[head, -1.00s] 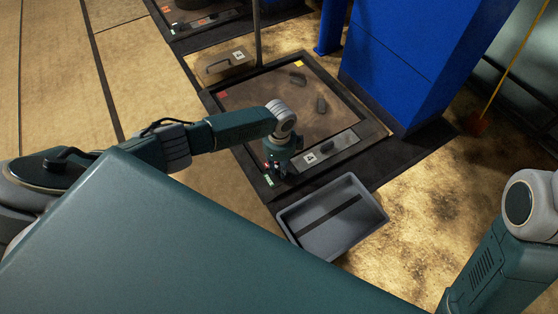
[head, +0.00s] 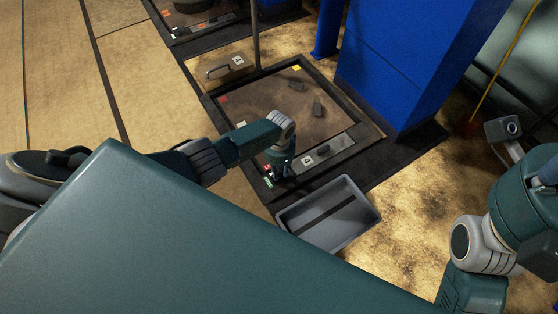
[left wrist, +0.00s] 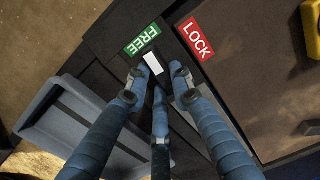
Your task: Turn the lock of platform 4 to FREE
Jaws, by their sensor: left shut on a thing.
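The lever's lower part is hidden by the fingers.
A grey bin (head: 330,213) stands at the platform's near side. A blue column (head: 405,65) rises behind it at right. A handled block (head: 227,67) and a thin post (head: 256,35) stand on the far left side. Another platform (head: 190,22) is beyond.

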